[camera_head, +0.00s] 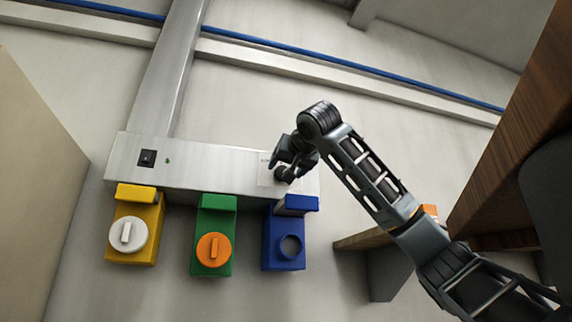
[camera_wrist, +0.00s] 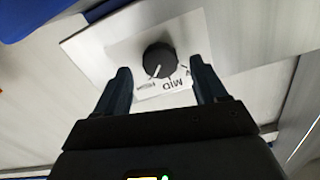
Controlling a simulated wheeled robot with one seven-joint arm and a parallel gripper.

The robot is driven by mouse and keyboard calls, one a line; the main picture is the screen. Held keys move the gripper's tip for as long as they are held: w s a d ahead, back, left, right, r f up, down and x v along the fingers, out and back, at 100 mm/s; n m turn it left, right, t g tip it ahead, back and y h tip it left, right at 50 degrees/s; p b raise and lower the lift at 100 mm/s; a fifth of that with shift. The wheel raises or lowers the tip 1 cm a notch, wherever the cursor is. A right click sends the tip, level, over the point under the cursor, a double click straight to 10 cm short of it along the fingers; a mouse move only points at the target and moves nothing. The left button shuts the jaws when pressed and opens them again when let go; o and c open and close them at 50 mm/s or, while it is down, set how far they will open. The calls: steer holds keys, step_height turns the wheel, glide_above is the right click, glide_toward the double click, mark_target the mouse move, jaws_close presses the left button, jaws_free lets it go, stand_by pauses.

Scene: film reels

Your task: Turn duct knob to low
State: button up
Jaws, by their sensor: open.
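The duct knob is a round black knob (camera_wrist: 159,60) on a white label plate (camera_wrist: 120,55), seen in the wrist view. Its white pointer line points toward the label that looks like HIGH (camera_wrist: 146,85). MID (camera_wrist: 174,84) is printed beside it, and a further label at the right is mostly hidden by a finger. My gripper (camera_wrist: 160,74) is open, with one finger on each side of the knob and visible gaps between. In the head view my gripper (camera_head: 290,160) is at the right end of the duct panel, over the label plate (camera_head: 266,170).
The pale duct panel (camera_head: 215,165) carries a black switch (camera_head: 147,158) at its left. Below hang a yellow box (camera_head: 150,250) with a white knob, a green box (camera_head: 200,267) with an orange knob, and a blue box (camera_head: 271,252). Wooden furniture (camera_head: 510,130) stands at right.

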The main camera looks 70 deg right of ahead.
steer(key=shift+w+d, duration=0.4)
steer(key=shift+d, duration=0.1)
steer(key=c, duration=1.1)
